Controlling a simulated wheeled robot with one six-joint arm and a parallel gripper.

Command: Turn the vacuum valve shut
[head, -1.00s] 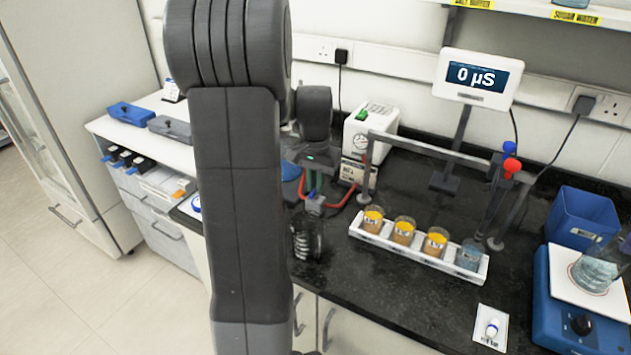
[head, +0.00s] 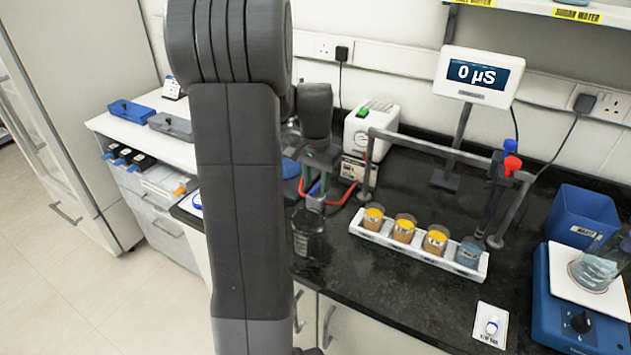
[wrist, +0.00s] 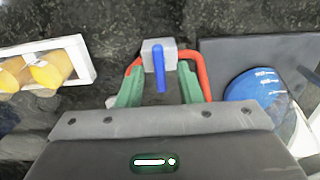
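The vacuum valve shows in the wrist view as a small grey block (wrist: 150,47) with a blue lever (wrist: 160,74). The lever points toward my gripper, and red tubing (wrist: 203,78) joins the block. My gripper (wrist: 161,88) is open, with one green finger on each side of the lever. I see a gap between each finger and the lever; the fingers reach close to the block. In the head view the valve and my gripper (head: 315,190) are small and partly hidden by my arm.
A white pump box (head: 372,132) with a gauge stands behind the valve. A white rack (head: 430,259) of several beakers, a grey frame (head: 425,147) with red and blue knobs, and a meter (head: 478,76) are to the right. Glassware (head: 308,235) is below my gripper. A blue rounded object (wrist: 256,88) is nearby.

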